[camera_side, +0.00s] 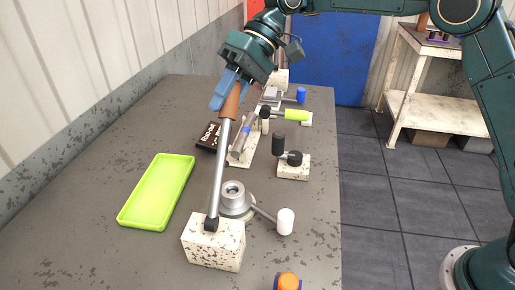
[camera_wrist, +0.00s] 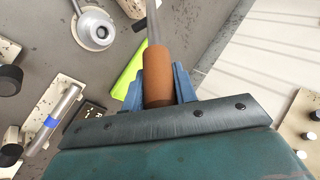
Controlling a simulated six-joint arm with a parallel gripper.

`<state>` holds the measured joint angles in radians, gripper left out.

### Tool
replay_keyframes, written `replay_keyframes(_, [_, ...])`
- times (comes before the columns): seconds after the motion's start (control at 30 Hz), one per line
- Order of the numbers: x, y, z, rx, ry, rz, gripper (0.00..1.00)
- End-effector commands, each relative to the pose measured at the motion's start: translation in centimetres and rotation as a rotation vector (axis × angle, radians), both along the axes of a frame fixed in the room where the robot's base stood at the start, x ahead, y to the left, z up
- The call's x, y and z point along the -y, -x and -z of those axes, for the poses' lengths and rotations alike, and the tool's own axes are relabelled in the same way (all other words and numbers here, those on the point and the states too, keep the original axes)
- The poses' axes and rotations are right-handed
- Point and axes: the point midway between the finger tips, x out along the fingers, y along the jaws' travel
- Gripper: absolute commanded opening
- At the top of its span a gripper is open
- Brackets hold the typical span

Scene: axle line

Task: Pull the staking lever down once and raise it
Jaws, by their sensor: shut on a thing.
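The staking lever (camera_side: 219,165) is a long grey rod rising from a speckled white block (camera_side: 213,243) and leaning slightly to the right in the side view. Its brown grip (camera_side: 231,101) is at the upper end. My gripper (camera_side: 225,92) has its blue fingers shut on the brown grip, high above the table. In the wrist view, the brown grip (camera_wrist: 158,88) sits between the two blue fingers (camera_wrist: 158,90), with the grey rod (camera_wrist: 153,22) running away from it.
A round grey fixture (camera_side: 234,198) with a white-knobbed handle (camera_side: 285,221) stands beside the block. A lime tray (camera_side: 158,192) lies at left. The left front table is clear.

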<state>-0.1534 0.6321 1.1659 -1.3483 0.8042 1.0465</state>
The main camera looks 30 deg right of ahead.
Motion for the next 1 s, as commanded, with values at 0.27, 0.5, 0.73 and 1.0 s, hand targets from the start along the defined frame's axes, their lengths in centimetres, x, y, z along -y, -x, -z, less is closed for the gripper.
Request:
replay_keyframes(0.27, [0.19,-0.25,0.12,-0.006,-0.008,0.004,0.0])
replay_keyframes(0.5, [0.17,-0.24,0.11,-0.005,-0.008,0.005,0.36])
replay_keyframes(0.73, [0.14,-0.18,0.14,-0.006,-0.008,0.003,0.5])
replay_keyframes(1.0, [0.01,-0.05,0.02,-0.002,-0.003,0.0,0.5])
